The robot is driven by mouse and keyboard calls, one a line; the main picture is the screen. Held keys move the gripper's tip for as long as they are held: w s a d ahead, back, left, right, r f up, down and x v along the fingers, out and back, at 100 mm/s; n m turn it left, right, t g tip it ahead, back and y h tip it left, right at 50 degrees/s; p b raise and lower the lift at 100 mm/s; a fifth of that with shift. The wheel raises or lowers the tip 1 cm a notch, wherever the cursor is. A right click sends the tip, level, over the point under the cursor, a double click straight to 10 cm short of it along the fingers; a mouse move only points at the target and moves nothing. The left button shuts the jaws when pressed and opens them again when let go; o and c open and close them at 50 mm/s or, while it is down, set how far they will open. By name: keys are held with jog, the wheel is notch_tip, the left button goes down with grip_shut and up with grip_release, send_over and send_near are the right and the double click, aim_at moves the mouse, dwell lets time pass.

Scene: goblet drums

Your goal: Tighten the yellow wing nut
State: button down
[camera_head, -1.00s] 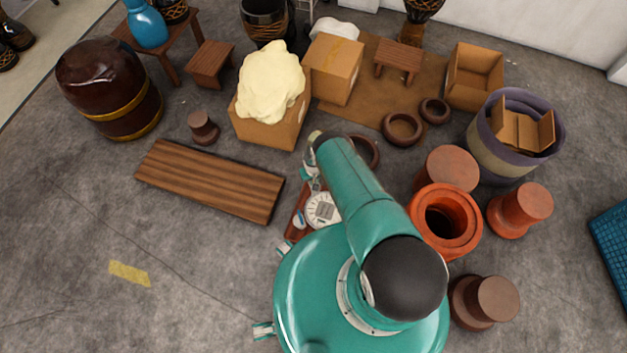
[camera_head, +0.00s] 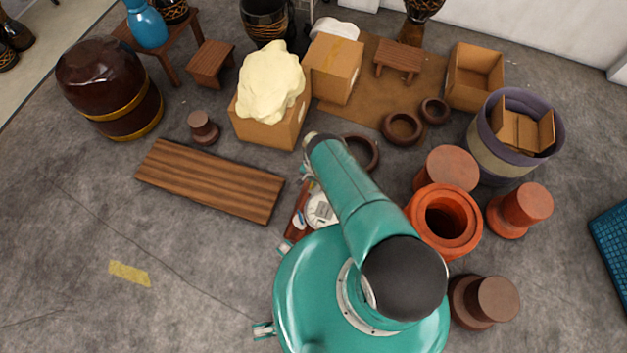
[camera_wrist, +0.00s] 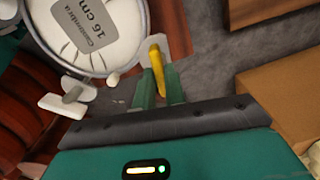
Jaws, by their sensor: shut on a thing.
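The yellow wing nut (camera_wrist: 157,62) shows in the wrist view at the rim of a drum. My gripper (camera_wrist: 159,76) has its two green fingers closed around the nut, one on each side. The drum's white head (camera_wrist: 85,20) has a grey label reading "16 cm" and lies left of the fingers. A pale wing nut (camera_wrist: 68,101) sits farther along the rim at the lower left. In the head view the drum head (camera_head: 320,209) is partly covered by my arm, and the yellow wing nut cannot be made out.
A slatted wooden board (camera_head: 210,181) lies left of the drum. A cardboard box (camera_head: 270,125) with a cream lump on it stands behind. An orange-red drum shell (camera_head: 444,222) stands on the right.

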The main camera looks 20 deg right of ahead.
jog(key=shift+m, duration=0.3)
jog(key=c, duration=1.5)
grip_release()
jog(key=shift+o, duration=0.2)
jog(key=shift+r, duration=0.1)
notch_tip(320, 180, up, 14)
jog(key=shift+f, duration=0.2)
